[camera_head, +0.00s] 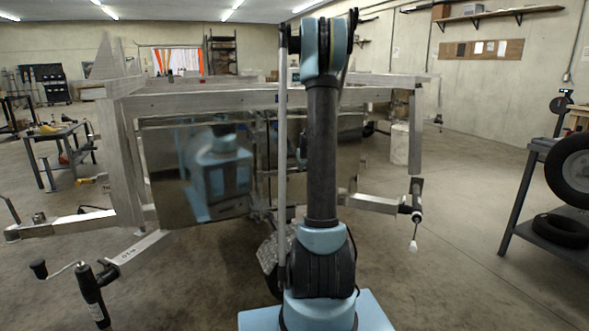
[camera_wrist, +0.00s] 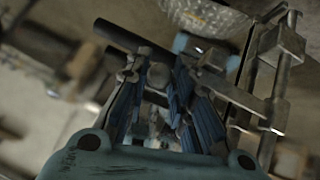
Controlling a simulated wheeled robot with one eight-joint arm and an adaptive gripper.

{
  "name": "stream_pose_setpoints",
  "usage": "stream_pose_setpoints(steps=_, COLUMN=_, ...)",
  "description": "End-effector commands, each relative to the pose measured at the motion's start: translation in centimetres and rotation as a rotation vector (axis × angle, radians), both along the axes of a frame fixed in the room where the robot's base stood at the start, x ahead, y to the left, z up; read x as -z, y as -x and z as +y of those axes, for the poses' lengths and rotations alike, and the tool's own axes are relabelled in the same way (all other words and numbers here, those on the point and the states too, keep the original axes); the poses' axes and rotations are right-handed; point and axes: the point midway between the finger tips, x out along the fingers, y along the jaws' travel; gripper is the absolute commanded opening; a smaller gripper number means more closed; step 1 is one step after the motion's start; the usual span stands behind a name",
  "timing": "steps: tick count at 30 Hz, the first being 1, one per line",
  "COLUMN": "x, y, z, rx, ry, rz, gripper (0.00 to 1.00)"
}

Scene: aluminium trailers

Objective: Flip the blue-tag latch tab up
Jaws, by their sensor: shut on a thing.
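My gripper (camera_wrist: 160,72) shows in the wrist view, its two blue-padded fingers reaching up from the bottom of the picture. The fingers are closed in on a small greyish latch tab (camera_wrist: 159,77) between the tips. The tab is dim and mostly hidden by the fingers, so its angle cannot be told. In the head view my raised arm stands in front of the trailer (camera_head: 205,101), and my gripper is not visible there.
A metal bracket with a rod (camera_wrist: 270,80) stands close right of my fingers. A bright textured plate (camera_wrist: 205,17) lies above. In the head view a crank jack (camera_head: 90,293) stands at lower left and a shelf with tyres (camera_head: 562,231) at right. Floor between trailer and shelf is clear.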

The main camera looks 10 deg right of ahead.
Motion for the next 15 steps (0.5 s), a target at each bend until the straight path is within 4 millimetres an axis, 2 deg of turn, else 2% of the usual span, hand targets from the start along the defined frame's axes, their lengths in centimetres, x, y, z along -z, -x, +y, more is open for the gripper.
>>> stream_pose_setpoints(steps=8, x=-0.16, y=-0.06, z=-0.13, rx=0.001, ry=0.002, rz=-0.004, gripper=0.0)
stream_pose_setpoints(steps=9, x=-0.17, y=-0.06, z=-0.15, rx=0.002, ry=0.001, rz=-0.005, gripper=0.24)
stream_pose_setpoints(steps=11, x=-0.17, y=-0.06, z=-0.19, rx=0.003, ry=0.001, rz=-0.004, gripper=0.38)
stream_pose_setpoints(steps=12, x=-0.16, y=-0.05, z=-0.24, rx=0.003, ry=0.001, rz=-0.004, gripper=0.42)
stream_pose_setpoints(steps=15, x=-0.14, y=0.0, z=-0.42, rx=0.004, ry=0.002, rz=-0.004, gripper=0.42)
